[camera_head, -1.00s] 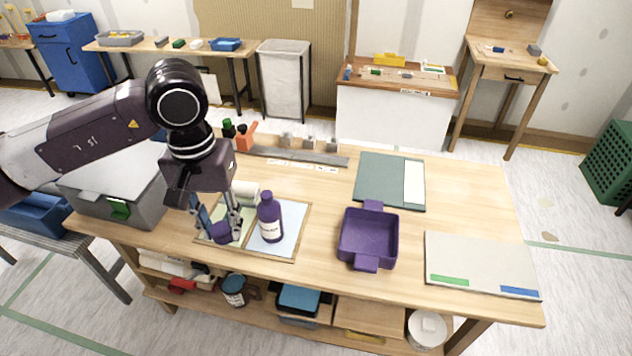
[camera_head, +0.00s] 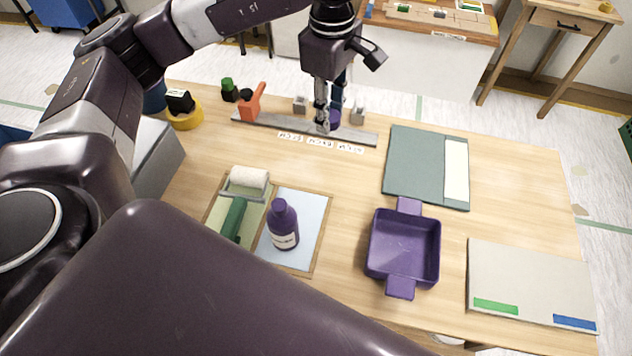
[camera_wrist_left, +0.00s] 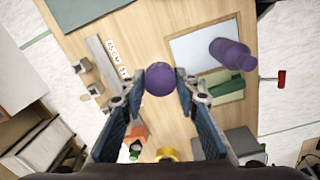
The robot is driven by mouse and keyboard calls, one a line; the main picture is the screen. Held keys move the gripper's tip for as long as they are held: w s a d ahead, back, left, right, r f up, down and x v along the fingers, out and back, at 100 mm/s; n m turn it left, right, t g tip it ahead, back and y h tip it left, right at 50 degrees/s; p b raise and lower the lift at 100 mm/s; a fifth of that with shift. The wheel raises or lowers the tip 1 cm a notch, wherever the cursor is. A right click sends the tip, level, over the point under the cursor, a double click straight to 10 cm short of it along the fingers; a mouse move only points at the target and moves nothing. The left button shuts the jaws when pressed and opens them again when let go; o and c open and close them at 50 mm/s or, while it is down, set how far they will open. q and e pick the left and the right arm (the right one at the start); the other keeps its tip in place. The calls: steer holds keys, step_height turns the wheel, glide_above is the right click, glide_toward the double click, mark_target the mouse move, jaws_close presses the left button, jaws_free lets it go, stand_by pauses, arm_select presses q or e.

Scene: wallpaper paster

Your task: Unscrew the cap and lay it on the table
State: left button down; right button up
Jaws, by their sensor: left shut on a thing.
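A purple bottle (camera_head: 283,228) with a white label stands upright on the pale blue part of a board on the table (camera_head: 345,185). Its narrow top is purple too, and I cannot tell whether that is bare neck. It also shows in the wrist view (camera_wrist_left: 230,53). My left gripper (camera_head: 329,124) is shut on a round purple piece that looks like the cap (camera_head: 335,119), over the grey strip at the table's back. The wrist view shows the cap (camera_wrist_left: 159,79) between the fingertips. Its height above the strip is unclear. My right gripper is not in view.
A paint roller (camera_head: 240,195) lies left of the bottle. A purple tray (camera_head: 403,246) and grey-green board (camera_head: 427,167) are to the right. Small grey blocks and an orange tool (camera_head: 252,102) stand along the back. Bare wood lies between the bottle and the strip.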

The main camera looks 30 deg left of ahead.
arm_select(q)
steer(key=n, duration=0.2)
steer(key=shift+w+a+f+n, duration=0.2)
steer(key=shift+a+f+n, duration=0.05)
steer(key=shift+n, duration=0.15)
steer(key=w+a+f+n+b, duration=0.1)
steer(key=w+a+n, duration=0.1)
steer(key=n, duration=0.5)
steer(key=n+b, duration=0.1)
steer(key=n, duration=1.9)
glide_above(307, 170)
step_height(307, 170, down, 19)
steer(key=shift+r, duration=0.15)
step_height(307, 170, down, 4)
steer(key=shift+d+r, duration=0.1)
steer(key=shift+f, duration=0.25)
